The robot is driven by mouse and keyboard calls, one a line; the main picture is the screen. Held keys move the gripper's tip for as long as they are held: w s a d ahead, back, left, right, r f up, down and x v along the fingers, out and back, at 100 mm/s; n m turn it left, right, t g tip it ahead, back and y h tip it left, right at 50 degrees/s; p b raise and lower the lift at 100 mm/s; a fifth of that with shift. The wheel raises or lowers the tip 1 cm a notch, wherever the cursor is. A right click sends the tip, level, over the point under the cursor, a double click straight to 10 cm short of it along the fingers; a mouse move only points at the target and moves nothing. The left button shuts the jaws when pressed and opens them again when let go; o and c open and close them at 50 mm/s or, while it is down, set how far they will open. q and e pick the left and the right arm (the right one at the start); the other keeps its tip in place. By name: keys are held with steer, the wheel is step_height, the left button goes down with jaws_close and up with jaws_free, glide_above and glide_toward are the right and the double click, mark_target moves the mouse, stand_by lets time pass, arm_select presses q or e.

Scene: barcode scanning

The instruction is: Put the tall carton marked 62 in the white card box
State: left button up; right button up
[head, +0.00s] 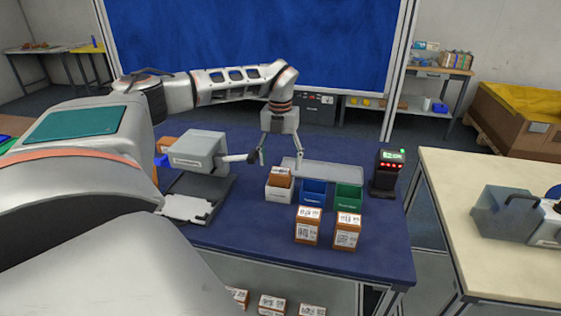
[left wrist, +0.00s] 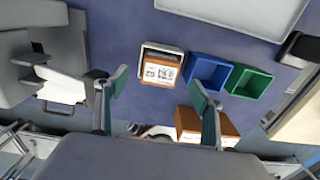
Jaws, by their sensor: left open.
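The white card box (head: 277,194) stands on the blue table, left of a blue box and a green box. An orange-brown carton (head: 281,177) with a white label stands inside it, its top above the rim. The left wrist view shows the white box (left wrist: 146,48) with this carton (left wrist: 161,73) in it. I cannot read a 62 on it. My left gripper (head: 279,160) is open and empty above the white box, fingers pointing down, apart from the carton. It also shows in the left wrist view (left wrist: 158,88). My right gripper is not in view.
Two labelled cartons (head: 307,226) (head: 347,232) stand at the table's front. The blue box (head: 312,195) and green box (head: 349,198) stand beside the white one, with a grey tray (head: 335,171) behind. A black display unit (head: 387,173) is right; a grey machine (head: 198,152) is left.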

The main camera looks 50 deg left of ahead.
arm_select(q)
step_height(320, 180, up, 11)
stand_by(0.3)
stand_by(0.7)
